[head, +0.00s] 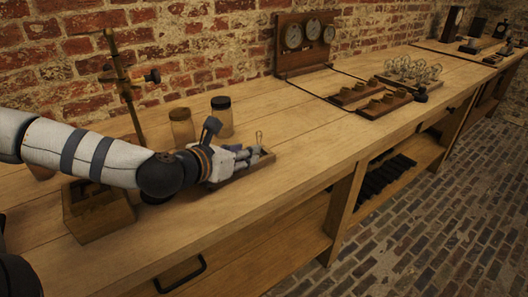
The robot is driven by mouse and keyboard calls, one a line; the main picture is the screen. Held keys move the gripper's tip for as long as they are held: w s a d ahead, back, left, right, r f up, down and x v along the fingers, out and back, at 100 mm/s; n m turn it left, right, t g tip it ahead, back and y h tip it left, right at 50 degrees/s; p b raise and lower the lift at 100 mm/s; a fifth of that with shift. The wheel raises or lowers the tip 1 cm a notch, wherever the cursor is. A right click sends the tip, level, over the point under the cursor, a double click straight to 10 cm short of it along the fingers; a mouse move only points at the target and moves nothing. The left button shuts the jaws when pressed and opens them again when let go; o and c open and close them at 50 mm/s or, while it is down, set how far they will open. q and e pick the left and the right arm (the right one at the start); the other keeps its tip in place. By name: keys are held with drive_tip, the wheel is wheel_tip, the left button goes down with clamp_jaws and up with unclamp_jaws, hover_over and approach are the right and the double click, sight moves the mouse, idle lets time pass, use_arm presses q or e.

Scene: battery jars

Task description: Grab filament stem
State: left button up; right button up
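My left arm reaches in from the left, and its gripper (250,155) is low over a small wooden tray (240,175) on the workbench. A thin, pale wire loop, which looks like the filament stem (259,136), stands up right at the fingertips. The fingers hide its lower part and much of the tray. I cannot tell whether the fingers are closed on the stem or only beside it. My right gripper is not in view.
A wooden box (98,215) and a metal stand (127,90) are at left. The bench front is clear.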

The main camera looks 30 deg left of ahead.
use_arm(q)
drive_tip(key=b+x, duration=0.1)
drive_tip(key=x, duration=0.4)
drive_tip(key=shift+w+a, duration=0.1)
drive_tip(key=shift+w, duration=0.1)
drive_tip(key=shift+w+r, duration=0.1)
clamp_jaws()
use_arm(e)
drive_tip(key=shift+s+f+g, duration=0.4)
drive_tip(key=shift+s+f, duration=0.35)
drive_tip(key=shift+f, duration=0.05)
use_arm(q)
drive_tip(key=shift+r, duration=0.15)
